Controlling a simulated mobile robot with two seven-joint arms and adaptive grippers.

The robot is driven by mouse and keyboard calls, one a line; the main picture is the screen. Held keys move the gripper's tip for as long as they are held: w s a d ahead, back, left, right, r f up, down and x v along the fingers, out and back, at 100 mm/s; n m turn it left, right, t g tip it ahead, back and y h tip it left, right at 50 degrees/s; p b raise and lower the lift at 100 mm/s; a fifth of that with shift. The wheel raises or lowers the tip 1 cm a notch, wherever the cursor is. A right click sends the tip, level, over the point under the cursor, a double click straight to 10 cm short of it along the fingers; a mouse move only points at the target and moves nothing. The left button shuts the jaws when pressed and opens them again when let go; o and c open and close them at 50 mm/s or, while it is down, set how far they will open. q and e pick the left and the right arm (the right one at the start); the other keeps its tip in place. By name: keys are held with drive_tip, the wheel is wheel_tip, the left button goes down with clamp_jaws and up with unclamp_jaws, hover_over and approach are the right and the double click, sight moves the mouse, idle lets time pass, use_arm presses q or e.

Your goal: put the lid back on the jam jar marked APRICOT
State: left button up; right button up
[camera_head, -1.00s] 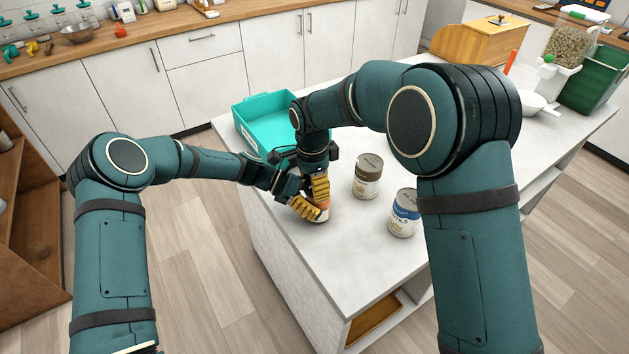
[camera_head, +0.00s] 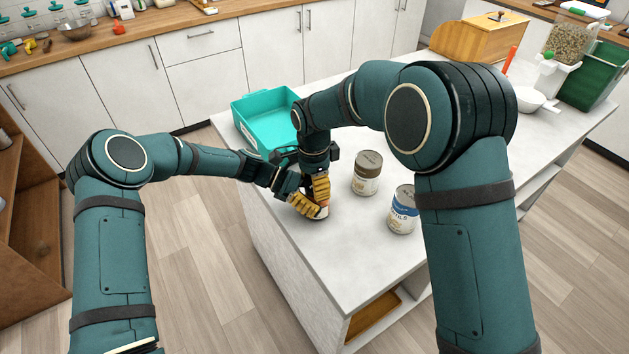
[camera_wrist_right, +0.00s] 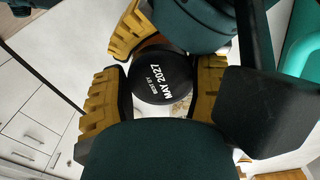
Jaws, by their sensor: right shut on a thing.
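A small jar (camera_head: 323,213) stands on the white counter near its left edge, mostly hidden by my grippers. Its label is not readable here. My right gripper (camera_head: 321,193) points down over it. In the right wrist view, a round black lid (camera_wrist_right: 162,76) reading "BEST BY MAY 2027" lies between the right gripper's yellow fingers, which are shut on it. Whether the lid sits fully on the jar is hidden. My left gripper (camera_head: 310,207) is at the jar's left side, with yellow fingers against or close to it; its grip is hidden.
A teal tray (camera_head: 262,112) is behind my grippers. The front counter is clear.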

use_arm(q)
clamp_jaws()
use_arm(e)
drive_tip(key=o, duration=0.6)
drive_tip(key=shift+f, duration=0.1)
drive_tip(key=shift+o, duration=1.3)
